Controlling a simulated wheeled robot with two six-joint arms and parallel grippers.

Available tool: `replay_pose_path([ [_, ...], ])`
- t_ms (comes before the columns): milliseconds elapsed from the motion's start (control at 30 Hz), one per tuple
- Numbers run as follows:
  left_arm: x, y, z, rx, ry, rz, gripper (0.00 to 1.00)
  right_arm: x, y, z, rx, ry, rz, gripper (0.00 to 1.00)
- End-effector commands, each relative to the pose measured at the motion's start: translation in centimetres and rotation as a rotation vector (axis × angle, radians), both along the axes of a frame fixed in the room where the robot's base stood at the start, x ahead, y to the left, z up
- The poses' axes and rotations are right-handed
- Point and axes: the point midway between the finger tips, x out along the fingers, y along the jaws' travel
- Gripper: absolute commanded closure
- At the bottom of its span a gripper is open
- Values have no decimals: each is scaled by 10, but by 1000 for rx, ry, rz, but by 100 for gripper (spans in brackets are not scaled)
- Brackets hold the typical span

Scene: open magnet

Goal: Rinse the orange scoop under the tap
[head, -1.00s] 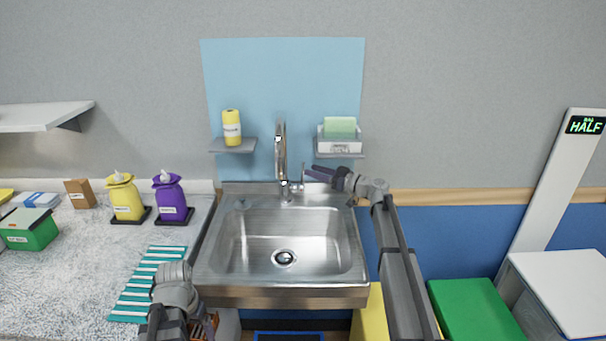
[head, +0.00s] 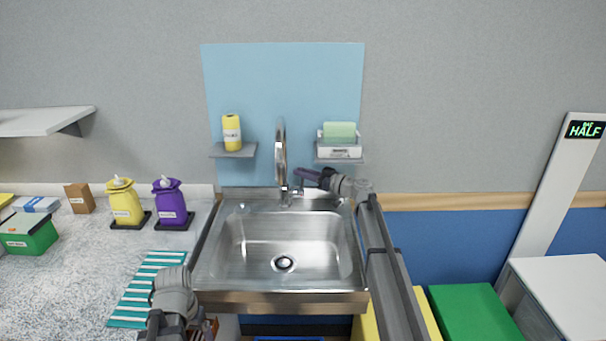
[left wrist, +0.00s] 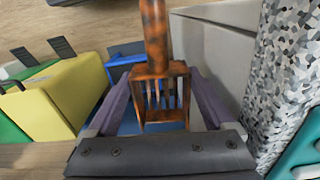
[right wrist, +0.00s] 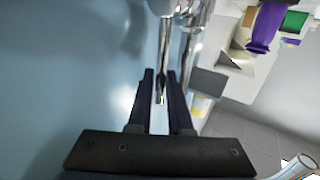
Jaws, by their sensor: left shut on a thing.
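The orange scoop (left wrist: 160,95), speckled with dark marks, has a slotted, box-like head. My left gripper (left wrist: 155,100) is shut on it below the sink's front left; in the head view only a bit of the scoop (head: 210,328) shows at the bottom edge. The chrome tap (head: 281,150) stands at the back of the steel sink (head: 245,245); I see no stream under it. My right gripper (head: 302,175) is beside the tap's right side. In the right wrist view its fingers (right wrist: 161,90) are apart, with the slim chrome lever (right wrist: 162,85) showing between them.
A striped teal mat (head: 145,290) lies left of the sink. Yellow (head: 125,205) and purple (head: 170,203) bottles stand on the counter behind it. Small shelves hold a yellow canister (head: 231,132) and a white box with a green block (head: 339,135). The basin is empty.

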Motion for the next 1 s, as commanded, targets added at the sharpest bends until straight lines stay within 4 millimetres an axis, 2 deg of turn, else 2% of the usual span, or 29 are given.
replay_pose_path([
  [33,0,0,0,0,0,0,70,0,0,0,0,0,0,89],
  [133,0,0,0,0,0,0,70,0,0,0,0,0,0,100],
  [1000,0,0,0,0,0,0,70,0,0,0,0,0,0,100],
])
